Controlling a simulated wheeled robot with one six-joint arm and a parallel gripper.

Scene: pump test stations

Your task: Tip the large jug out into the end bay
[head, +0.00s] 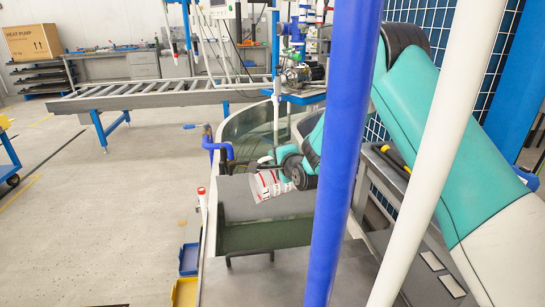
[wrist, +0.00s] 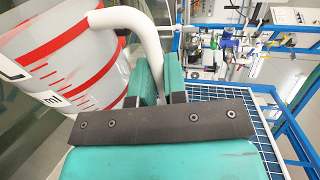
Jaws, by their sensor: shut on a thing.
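The large jug (head: 267,186) is whitish with red markings. In the head view it is tilted over, above a grey panel and the basin's green-grey near bay (head: 265,236). In the wrist view the jug (wrist: 65,60) fills the left side, with red bands and black lettering. My gripper (head: 287,172) is shut on the jug's white handle (wrist: 145,35); its teal fingers (wrist: 162,80) stand either side of it. I cannot tell whether liquid is in the jug or leaving it. My blue and white poles hide part of the basin in the head view.
The long basin has a curved clear wall (head: 245,124) at its far end. A blue pipe (head: 217,147) rises at its left edge. A roller conveyor (head: 165,94) stands behind. Blue and yellow bins (head: 184,292) sit at lower left. The floor at left is largely open.

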